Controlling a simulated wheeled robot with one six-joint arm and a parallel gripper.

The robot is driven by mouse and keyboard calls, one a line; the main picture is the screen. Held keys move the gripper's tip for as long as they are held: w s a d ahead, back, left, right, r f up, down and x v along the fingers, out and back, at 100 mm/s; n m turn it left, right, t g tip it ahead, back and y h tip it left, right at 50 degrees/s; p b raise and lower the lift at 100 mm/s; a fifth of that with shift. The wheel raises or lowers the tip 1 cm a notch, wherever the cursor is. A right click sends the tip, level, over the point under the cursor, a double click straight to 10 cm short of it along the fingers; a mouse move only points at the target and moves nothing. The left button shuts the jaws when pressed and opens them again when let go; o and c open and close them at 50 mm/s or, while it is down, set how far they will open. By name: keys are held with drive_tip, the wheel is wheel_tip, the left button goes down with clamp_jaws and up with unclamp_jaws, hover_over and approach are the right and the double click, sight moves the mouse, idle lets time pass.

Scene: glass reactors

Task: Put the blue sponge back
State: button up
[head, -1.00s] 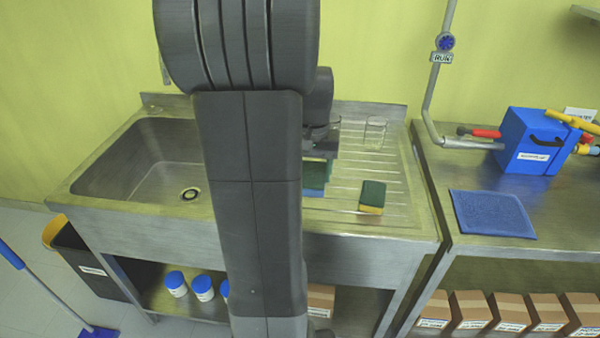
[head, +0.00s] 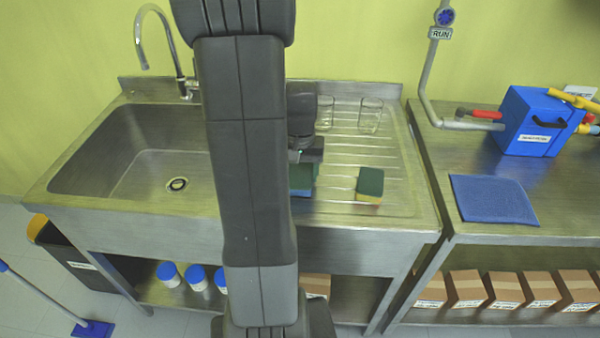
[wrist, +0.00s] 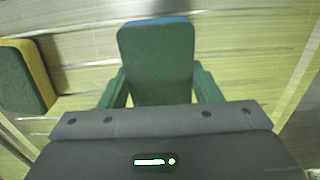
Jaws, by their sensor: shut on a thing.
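The blue sponge (head: 303,184) has a dark green top and a blue lower layer. In the head view it is at the left part of the ribbed drainboard, partly hidden by my arm. My gripper (wrist: 160,92) is shut on it in the wrist view, one finger on each side. The wrist view shows its green face (wrist: 157,58) and a blue far edge. I cannot tell whether it touches the drainboard. A yellow sponge (head: 369,186) with a green top lies on the drainboard to the right, apart from my gripper; it also shows in the wrist view (wrist: 26,78).
Two glass beakers (head: 370,115) stand at the back of the drainboard (head: 405,190). The sink basin (head: 120,150) with its faucet is at the left. A blue mat (head: 493,199) and a blue box (head: 530,122) are on the right bench. Drainboard around the yellow sponge is clear.

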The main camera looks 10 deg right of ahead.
sight(300, 173)
drive_tip(key=shift+f, duration=0.2)
drive_tip(key=shift+f, duration=0.1)
drive_tip(key=shift+f, duration=0.15)
drive_tip(key=o, duration=0.9)
drive_tip(key=shift+o, duration=0.2)
wheel_tip(300, 173, up, 12)
drive_tip(key=shift+r, duration=0.25)
